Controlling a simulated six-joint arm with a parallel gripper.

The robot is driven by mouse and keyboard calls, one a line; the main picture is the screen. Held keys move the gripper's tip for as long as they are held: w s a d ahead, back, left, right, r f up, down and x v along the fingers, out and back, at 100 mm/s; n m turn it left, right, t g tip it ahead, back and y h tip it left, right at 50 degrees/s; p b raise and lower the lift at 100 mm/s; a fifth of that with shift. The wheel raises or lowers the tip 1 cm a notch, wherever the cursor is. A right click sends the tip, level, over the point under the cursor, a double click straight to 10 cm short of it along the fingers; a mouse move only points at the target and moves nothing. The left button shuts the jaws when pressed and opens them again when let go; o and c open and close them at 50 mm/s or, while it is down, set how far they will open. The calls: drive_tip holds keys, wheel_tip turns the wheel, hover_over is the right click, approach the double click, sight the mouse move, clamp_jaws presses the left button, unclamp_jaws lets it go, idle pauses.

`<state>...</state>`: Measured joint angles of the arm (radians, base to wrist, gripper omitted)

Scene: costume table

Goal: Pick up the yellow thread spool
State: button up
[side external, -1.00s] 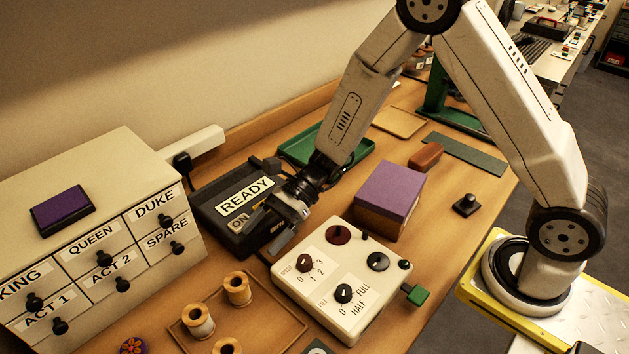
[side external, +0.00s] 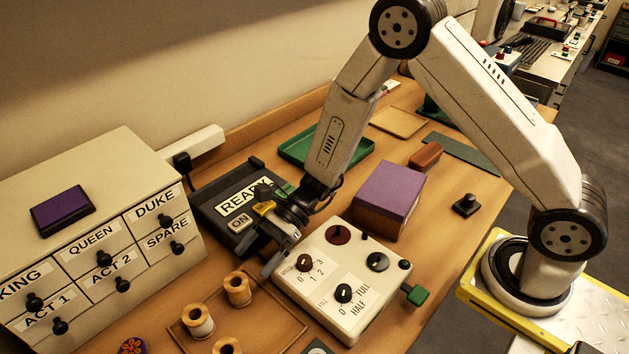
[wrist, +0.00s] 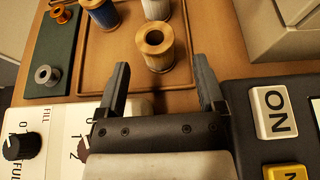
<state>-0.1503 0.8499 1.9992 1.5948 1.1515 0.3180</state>
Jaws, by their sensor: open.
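The spool with yellowish thread (wrist: 154,47) stands upright in a shallow wooden tray (wrist: 206,90), closest to my gripper of the spools. In the side view this spool (side external: 238,289) is in the tray's back part. My gripper (wrist: 161,66) is open and empty, its two fingers pointing at the spool from either side. In the side view my gripper (side external: 260,254) hangs above the gap between the READY box and the control box, short of the spool. No contact with the spool shows.
A white spool (wrist: 157,8) and a blue spool (wrist: 101,13) stand in the same tray. A green mat (wrist: 55,54) with bobbins lies beside it. The cream control box (side external: 350,263), black READY box (side external: 207,207) and drawer cabinet (side external: 108,240) surround the area.

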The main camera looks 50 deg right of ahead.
sight(242, 274)
drive_tip(key=shift+a, duration=0.1)
drive_tip(key=shift+x, duration=2.5)
drive_tip(key=shift+c, duration=0.3)
drive_tip(key=c, duration=1.1)
drive_tip(key=shift+r, duration=0.2)
drive_tip(key=shift+r, duration=0.8)
drive_tip(key=s+d+r, duration=0.2)
drive_tip(key=s+r, duration=0.1)
drive_tip(key=s, duration=0.1)
drive_tip(key=s+d+r, duration=0.2)
drive_tip(key=s+r, duration=0.2)
drive_tip(key=s+d+r, duration=0.2)
drive_tip(key=s+r, duration=0.2)
drive_tip(key=shift+s+d, duration=0.15)
drive_tip(key=shift+d, duration=0.25)
